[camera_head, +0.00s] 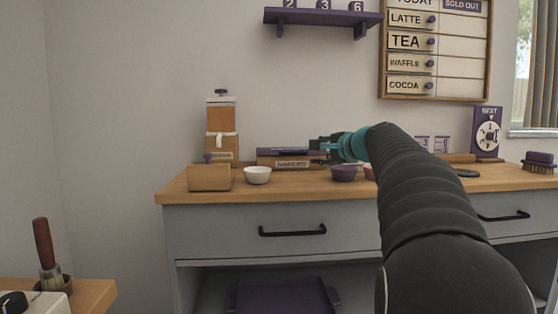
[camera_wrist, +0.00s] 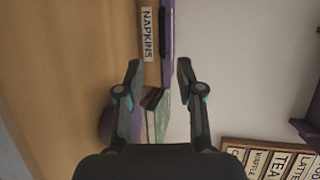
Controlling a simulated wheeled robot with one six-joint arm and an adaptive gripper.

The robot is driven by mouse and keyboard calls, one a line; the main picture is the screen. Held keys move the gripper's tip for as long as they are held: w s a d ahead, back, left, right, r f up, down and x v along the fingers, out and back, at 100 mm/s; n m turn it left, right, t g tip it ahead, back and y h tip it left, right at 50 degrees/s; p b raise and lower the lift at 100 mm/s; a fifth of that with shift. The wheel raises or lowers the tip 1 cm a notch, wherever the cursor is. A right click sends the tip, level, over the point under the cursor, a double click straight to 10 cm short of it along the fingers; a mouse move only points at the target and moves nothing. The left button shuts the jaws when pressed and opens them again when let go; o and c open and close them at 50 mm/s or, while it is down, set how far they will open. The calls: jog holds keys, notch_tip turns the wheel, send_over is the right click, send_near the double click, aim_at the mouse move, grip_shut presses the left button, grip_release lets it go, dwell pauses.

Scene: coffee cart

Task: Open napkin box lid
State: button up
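The napkin box (camera_head: 266,163) stands on the counter against the wall, a low wooden box with a "NAPKINS" label on its front. Its purple lid (camera_head: 280,151) lies across the top and looks down. In the wrist view the label (camera_wrist: 148,34) and the purple lid (camera_wrist: 168,45) show sideways at the top, beyond my fingertips. My gripper (camera_head: 318,147) is at the right end of the box, at about lid height. In the wrist view my gripper (camera_wrist: 158,67) has its fingers apart with nothing held between them. Contact with the lid cannot be told.
A white bowl (camera_head: 258,175) and a wooden container (camera_head: 209,178) stand left of the box. A purple bowl (camera_head: 343,173) sits below my gripper. A greenish block (camera_wrist: 157,116) lies between my fingers' bases in the wrist view. A menu board (camera_head: 436,50) hangs above.

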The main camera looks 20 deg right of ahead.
aim_at(295, 154)
jog(key=shift+w+d, duration=0.2)
jog(key=shift+w, duration=0.15)
jog(key=p+x, duration=0.2)
jog(key=x, duration=1.1)
jog(key=shift+w+r, duration=0.15)
jog(key=shift+c, duration=0.2)
grip_shut()
